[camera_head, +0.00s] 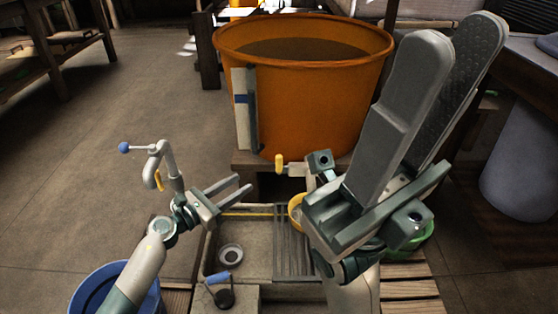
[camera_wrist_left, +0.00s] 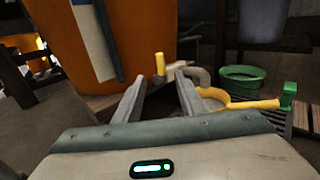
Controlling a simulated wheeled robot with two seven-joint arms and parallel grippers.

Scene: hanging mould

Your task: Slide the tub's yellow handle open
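The large orange tub (camera_head: 310,100) stands on a low wooden support, with dark contents inside. Its yellow handle (camera_head: 280,163) stands upright at the end of a pale tap at the tub's lower front. In the left wrist view the yellow handle (camera_wrist_left: 159,63) shows just beyond and between my fingertips, apart from them. My left gripper (camera_head: 243,183) is open and empty, to the left of and a little below the handle in the head view. My right gripper (camera_head: 459,38) is open and empty, close to the head camera, pointing up and covering the tub's right side.
A stone trough (camera_head: 258,262) with a metal grate lies below the tap. A pipe with a blue knob (camera_head: 124,148) stands at left. A blue bucket (camera_head: 90,285) is front left. A yellow-handled pan (camera_wrist_left: 255,104) and green tub (camera_wrist_left: 242,80) lie right of the tap.

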